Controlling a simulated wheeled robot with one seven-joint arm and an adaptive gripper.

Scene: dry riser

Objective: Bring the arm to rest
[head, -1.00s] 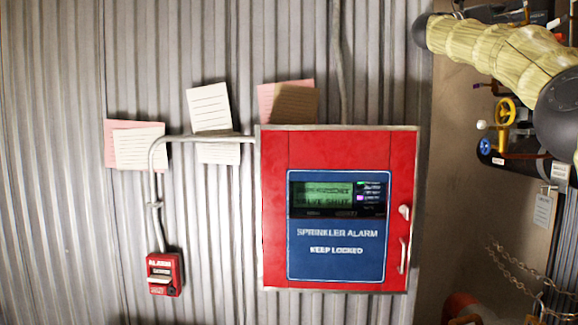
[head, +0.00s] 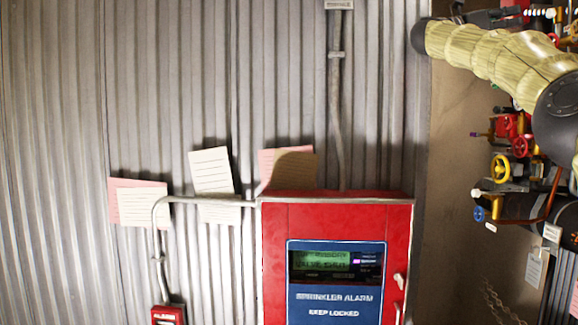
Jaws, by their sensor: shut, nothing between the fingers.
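My arm (head: 490,55) shows at the top right, in a pale yellow ribbed sleeve with dark joints at both ends. It stands out in front of the wall's right edge and the pipework. I cannot make out my gripper in this view. No held object shows.
A red sprinkler alarm cabinet (head: 280,265) with a lit display hangs on the corrugated wall (head: 80,90), left of and below my arm. A small red alarm box (head: 167,315) is cut off at the bottom. Pipework with a yellow handwheel (head: 501,168) and a red handwheel (head: 520,146) lies close below my arm.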

